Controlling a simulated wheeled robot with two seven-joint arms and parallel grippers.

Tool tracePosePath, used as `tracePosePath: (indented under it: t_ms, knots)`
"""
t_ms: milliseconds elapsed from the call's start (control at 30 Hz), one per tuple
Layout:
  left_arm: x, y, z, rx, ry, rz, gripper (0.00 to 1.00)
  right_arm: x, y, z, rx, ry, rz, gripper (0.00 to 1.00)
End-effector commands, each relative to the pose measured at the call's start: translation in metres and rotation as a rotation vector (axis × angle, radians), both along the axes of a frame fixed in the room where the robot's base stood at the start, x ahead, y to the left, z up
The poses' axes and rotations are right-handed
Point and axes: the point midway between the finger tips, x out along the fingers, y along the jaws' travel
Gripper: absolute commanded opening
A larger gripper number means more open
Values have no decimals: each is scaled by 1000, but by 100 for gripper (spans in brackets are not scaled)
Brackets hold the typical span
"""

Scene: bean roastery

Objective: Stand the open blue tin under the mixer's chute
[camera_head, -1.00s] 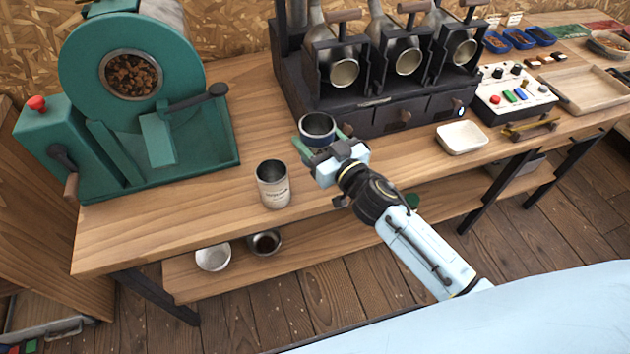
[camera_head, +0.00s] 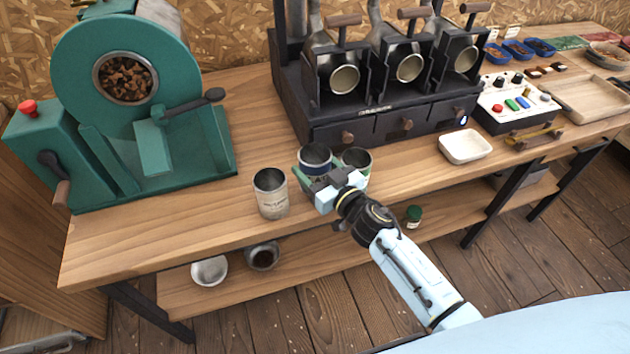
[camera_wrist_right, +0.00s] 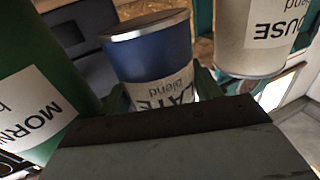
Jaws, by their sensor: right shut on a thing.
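The open blue tin (camera_head: 315,156) is upright on or just above the table; its base is hidden. My right gripper (camera_head: 319,178) is shut on it; its fingers show at both sides of the blue tin (camera_wrist_right: 158,60) in the right wrist view. The green mixer (camera_head: 125,75) stands at the left of the table, with its chute (camera_head: 153,145) at the front, left of the tin and apart from it. A cream tin (camera_head: 270,195) stands close left of the blue tin, and a green tin (camera_head: 357,160) close right. My left gripper is not in view.
A black roaster (camera_head: 375,100) stands behind the tins, and a white dish (camera_head: 465,147) to the right. The wooden table (camera_head: 160,225) is clear in front of the mixer. A bowl (camera_head: 209,271) and a pot (camera_head: 262,254) sit on the lower shelf.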

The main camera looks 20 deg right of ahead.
Motion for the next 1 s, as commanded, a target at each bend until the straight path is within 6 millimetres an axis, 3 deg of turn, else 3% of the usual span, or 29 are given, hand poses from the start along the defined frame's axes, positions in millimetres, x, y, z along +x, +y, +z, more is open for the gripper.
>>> tracePosePath:
  t_ms: [33,200,633,667,800,1000]
  knots:
    - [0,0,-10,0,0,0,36,-1,1,-14,3,3,-1,39]
    - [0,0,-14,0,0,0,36,0,1,-31,2,2,0,39]
    - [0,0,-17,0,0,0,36,0,0,-36,1,1,1,39]
    - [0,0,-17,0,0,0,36,0,0,-36,1,1,0,64]
    - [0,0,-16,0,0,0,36,0,0,-35,1,1,0,83]
    - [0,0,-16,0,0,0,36,0,0,-35,1,1,0,85]
